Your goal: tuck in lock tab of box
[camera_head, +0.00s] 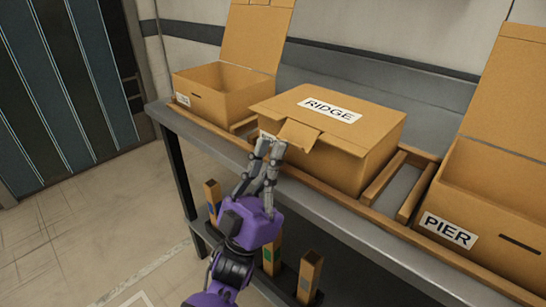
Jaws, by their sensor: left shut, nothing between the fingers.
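The cardboard box labelled RIDGE (352,127) stands in the middle of the grey table with its lid lying over the top. Its lock tab (299,134) sticks out at the front edge of the lid, over the front wall. My left gripper (271,147), with grey fingers and a purple body, is shut and empty. Its fingertips are just left of the tab, in front of the box's front wall. Whether they touch the box is unclear. The slot for the tab is not visible. My right gripper is out of view.
An open box with raised lid (228,98) stands at the left. Another open box labelled PIER (490,205) stands at the right. Wooden rails (397,188) run between and before the boxes on the grey table (345,228). Upright wooden posts (309,277) stand below the table's front edge.

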